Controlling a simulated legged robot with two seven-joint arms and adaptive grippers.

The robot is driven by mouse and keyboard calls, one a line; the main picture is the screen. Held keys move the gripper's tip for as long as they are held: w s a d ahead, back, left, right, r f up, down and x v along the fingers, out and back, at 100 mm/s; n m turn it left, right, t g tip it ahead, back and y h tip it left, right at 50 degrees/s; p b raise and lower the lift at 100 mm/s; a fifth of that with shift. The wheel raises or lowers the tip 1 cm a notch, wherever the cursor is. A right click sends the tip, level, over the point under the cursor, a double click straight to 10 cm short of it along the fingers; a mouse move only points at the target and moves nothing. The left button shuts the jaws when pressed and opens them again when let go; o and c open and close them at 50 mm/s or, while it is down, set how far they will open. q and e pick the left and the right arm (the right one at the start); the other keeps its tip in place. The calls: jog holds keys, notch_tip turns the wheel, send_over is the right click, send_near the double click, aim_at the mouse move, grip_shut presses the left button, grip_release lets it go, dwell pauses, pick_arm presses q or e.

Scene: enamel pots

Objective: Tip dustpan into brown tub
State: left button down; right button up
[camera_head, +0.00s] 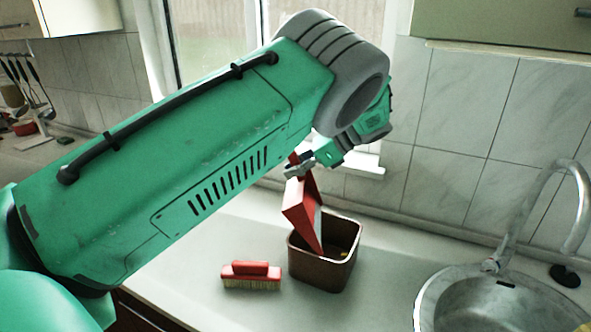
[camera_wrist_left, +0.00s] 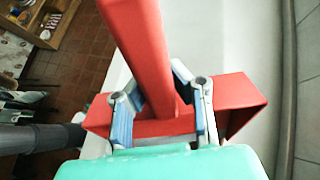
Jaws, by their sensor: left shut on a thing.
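The red dustpan (camera_head: 302,213) is tilted steeply, with its lower edge down inside the brown tub (camera_head: 321,275). My left gripper (camera_head: 304,168) is shut on the dustpan near its top end. In the left wrist view the gripper's fingers (camera_wrist_left: 162,102) close around the red dustpan (camera_wrist_left: 147,48), whose handle and wide back end both show. The tub stands upright on the counter, and some small yellowish bits show inside it. Much of the tub's inside is hidden by the dustpan. My right gripper is in neither view.
A red brush (camera_head: 251,274) with pale bristles lies on the counter (camera_head: 220,236), left of the tub. A round metal sink (camera_head: 470,305) with a curved tap (camera_head: 527,215) is at the right. The tiled wall (camera_head: 450,150) and window stand behind. The counter between tub and sink is clear.

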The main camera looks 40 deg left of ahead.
pick_arm(q)
jog(key=shift+a+f, duration=0.15)
jog(key=shift+a, duration=0.4)
jog(key=r+t+h, duration=0.2)
jog(key=d+r+t+h, duration=0.1)
jog(key=r+h, duration=0.2)
jog(key=shift+s+t, duration=0.1)
jog(key=shift+t, duration=0.3)
jog(key=h, duration=0.1)
jog(key=r+t+h, duration=0.1)
jog(key=shift+a+r+t+h, duration=0.15)
jog(key=shift+a+t+h, duration=0.05)
jog(key=shift+t+h, duration=0.1)
jog(key=shift+a+r+t+h, duration=0.35)
jog(key=shift+a+t+h, duration=0.05)
jog(key=shift+h, duration=0.3)
jog(key=shift+d+r, duration=0.15)
jog(key=shift+d, duration=0.55)
jog(key=shift+a, duration=0.55)
